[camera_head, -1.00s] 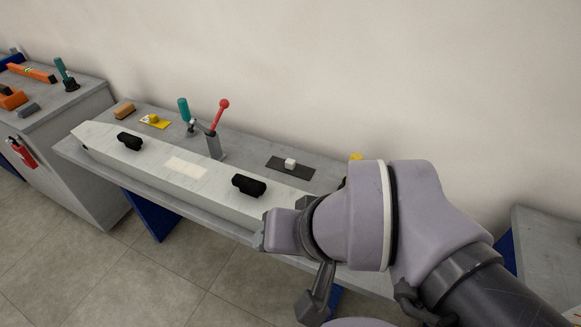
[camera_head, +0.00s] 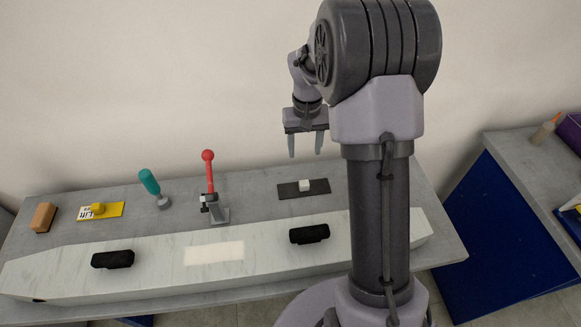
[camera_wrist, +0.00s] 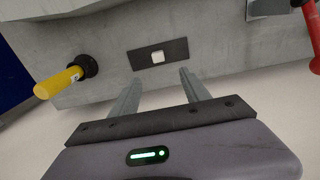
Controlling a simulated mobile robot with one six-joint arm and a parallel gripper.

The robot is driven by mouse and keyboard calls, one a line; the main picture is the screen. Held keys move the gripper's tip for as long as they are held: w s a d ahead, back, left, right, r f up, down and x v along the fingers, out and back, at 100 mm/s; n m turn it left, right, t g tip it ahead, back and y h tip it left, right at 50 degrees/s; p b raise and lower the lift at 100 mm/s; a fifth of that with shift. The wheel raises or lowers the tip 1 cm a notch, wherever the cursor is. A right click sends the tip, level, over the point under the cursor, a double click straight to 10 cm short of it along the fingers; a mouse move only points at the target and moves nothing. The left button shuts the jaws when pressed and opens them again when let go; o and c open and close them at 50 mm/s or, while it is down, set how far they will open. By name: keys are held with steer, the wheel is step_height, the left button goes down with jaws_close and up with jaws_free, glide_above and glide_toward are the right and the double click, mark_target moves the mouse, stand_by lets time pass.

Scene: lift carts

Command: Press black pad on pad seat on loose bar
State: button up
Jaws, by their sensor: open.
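A flat black pad (camera_head: 288,193) with a small white block (camera_head: 305,185) on it lies on the grey table behind the bar. The wrist view also shows the black pad (camera_wrist: 140,58), with the white block (camera_wrist: 158,57) just ahead of my fingers. The loose bar (camera_head: 160,258) is long and pale and lies along the table's front. A cream rectangle (camera_head: 215,252) on its top looks like the pad seat, between two black grips (camera_head: 113,259) (camera_head: 309,234). My gripper (camera_head: 305,150) is open and empty, pointing down above and behind the pad, apart from it.
A red-handled lever clamp (camera_head: 210,190) stands behind the cream rectangle. A yellow-handled tool (camera_wrist: 62,82) stands beside the pad in the wrist view.

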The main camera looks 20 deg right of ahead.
mark_target(304, 182)
steer(key=f+b, duration=0.2)
steer(key=f, duration=0.3)
steer(key=f+b, duration=0.2)
steer(key=f, duration=0.3)
steer(key=f+b, duration=0.2)
steer(key=f, duration=0.3)
steer(key=shift+d+f, duration=0.25)
steer(key=shift+f, duration=0.15)
steer(key=shift+s+r, duration=0.1)
steer(key=shift+c, duration=1)
jaws_close()
